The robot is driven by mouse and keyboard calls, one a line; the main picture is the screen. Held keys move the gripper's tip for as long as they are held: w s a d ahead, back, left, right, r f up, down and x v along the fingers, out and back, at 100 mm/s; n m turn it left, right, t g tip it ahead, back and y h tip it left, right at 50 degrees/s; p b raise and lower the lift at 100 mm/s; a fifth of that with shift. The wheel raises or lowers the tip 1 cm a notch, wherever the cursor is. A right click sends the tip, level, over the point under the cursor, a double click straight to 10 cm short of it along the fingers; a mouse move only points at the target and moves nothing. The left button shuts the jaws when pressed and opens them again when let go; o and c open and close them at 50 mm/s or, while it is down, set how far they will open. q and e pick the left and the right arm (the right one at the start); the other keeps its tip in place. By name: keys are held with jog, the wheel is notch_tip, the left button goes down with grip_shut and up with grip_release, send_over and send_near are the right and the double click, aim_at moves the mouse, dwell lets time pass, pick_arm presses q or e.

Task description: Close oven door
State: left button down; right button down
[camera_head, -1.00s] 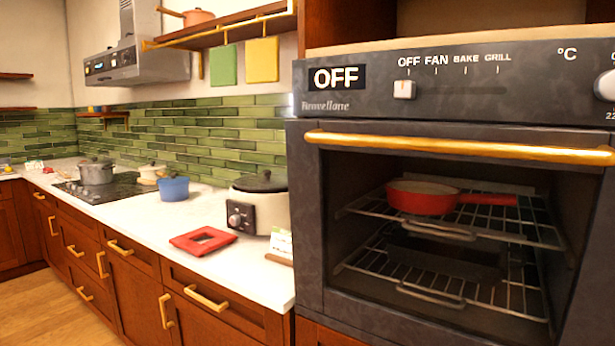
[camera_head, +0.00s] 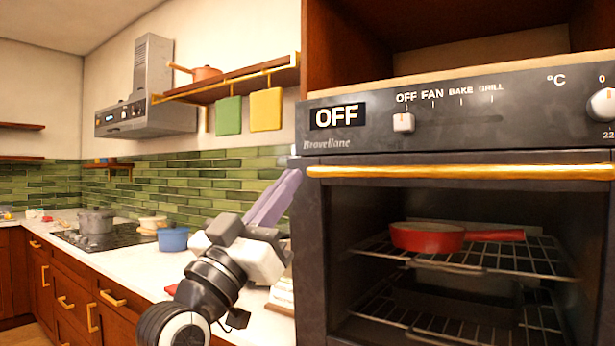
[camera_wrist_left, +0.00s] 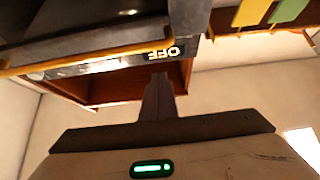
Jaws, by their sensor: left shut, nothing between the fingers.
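The oven (camera_head: 318,250) is dark grey and fills the right of the head view. Its door's brass handle (camera_head: 450,172) runs level just under the control panel. The door stands upright against the oven front; I cannot tell if a small gap remains. A red pan (camera_head: 428,237) on the upper rack shows inside. My left gripper (camera_head: 290,180) is raised beside the oven's left edge, fingers together and empty; contact with the door is unclear. In the left wrist view its fingers (camera_wrist_left: 160,84) point toward the upside-down OFF panel and the handle (camera_wrist_left: 90,57). My right gripper is out of view.
A white counter (camera_head: 130,262) with pots runs along the left. A range hood (camera_head: 150,95) hangs further back. An open wooden cabinet space is above the oven.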

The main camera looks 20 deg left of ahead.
pick_arm(q)
jog(key=w, duration=0.2)
jog(key=w+d, duration=0.1)
jog(key=w, duration=0.2)
jog(key=shift+w+d+r, duration=0.3)
jog(key=shift+d+r, duration=0.1)
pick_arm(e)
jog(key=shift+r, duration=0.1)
